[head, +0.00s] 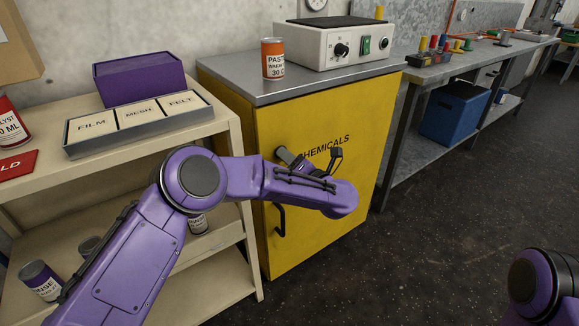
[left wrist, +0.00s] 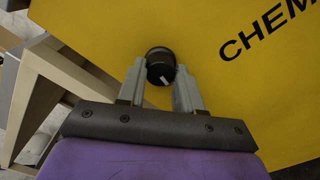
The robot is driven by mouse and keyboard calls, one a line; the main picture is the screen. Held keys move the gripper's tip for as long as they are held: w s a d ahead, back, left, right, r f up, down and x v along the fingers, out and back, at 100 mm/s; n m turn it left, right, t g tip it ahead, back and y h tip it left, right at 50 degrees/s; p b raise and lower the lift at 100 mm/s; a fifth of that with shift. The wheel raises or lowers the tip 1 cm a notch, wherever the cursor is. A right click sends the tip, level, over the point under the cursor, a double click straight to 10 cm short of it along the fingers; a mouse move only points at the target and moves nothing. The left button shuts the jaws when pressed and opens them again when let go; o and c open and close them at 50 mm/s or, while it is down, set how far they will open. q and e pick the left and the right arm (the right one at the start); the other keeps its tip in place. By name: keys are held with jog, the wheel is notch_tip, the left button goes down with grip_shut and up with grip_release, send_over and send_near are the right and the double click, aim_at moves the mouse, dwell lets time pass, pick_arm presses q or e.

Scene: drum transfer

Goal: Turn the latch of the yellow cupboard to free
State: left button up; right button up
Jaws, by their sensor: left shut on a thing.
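The yellow cupboard (head: 340,120) stands ahead with "CHEMICALS" lettered on its door. Its latch (left wrist: 160,68) is a round black knob with a white mark, left of the lettering in the left wrist view. The mark lies toward the knob's lower right side. My left gripper (left wrist: 162,72) is shut on the latch, with one grey finger on each side. My right gripper is out of view; only part of that arm shows at the lower right.
A dark door handle (head: 280,219) sits below the latch. An orange can (head: 272,58) and a white device (head: 340,46) stand on the cupboard. A cream shelf (head: 235,150) with a label tray (head: 140,128) stands close on the left. The floor (head: 450,230) to the right is clear.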

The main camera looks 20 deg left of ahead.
pick_arm(q)
jog(key=shift+f+n+b, duration=0.1)
jog(key=shift+n+b, duration=0.65)
jog(key=shift+n, duration=0.25)
jog(key=o, duration=1)
jog(key=shift+o, duration=0.2)
jog(key=v, duration=1)
jog(key=shift+s+d, duration=0.2)
jog(key=shift+s, duration=0.05)
